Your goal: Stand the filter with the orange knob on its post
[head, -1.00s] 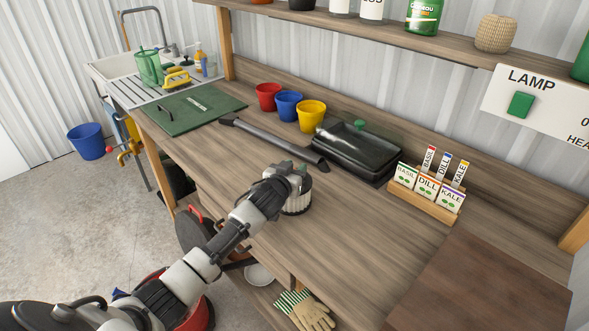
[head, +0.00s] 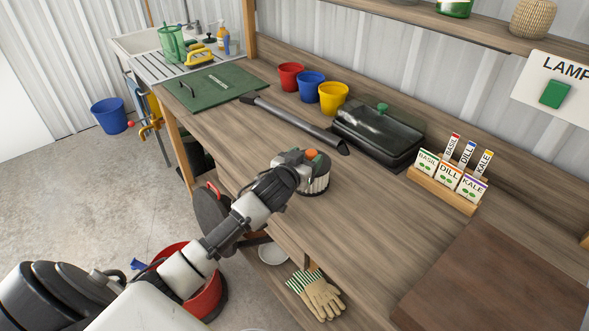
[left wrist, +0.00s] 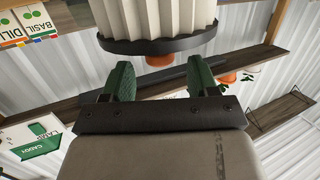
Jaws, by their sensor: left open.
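The filter (head: 318,184) has pale pleated sides, a dark rim and an orange knob (head: 312,154) on top. It stands upright on the workbench near the front edge. My left gripper (head: 300,160) is at its top, on the side toward me. In the left wrist view the picture is upside down: the filter (left wrist: 158,20) is at the top, its knob (left wrist: 158,60) between and just beyond the open green-padded fingers of the gripper (left wrist: 160,80). I cannot tell whether they touch it. I cannot make out the post. My right gripper is not in view.
A grey tube (head: 300,127) and a black lidded box (head: 380,135) lie behind the filter. A seed packet rack (head: 445,192) stands to the right. A red round container (head: 205,295) is on the floor, partly behind my arm. Bare bench lies left of the filter.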

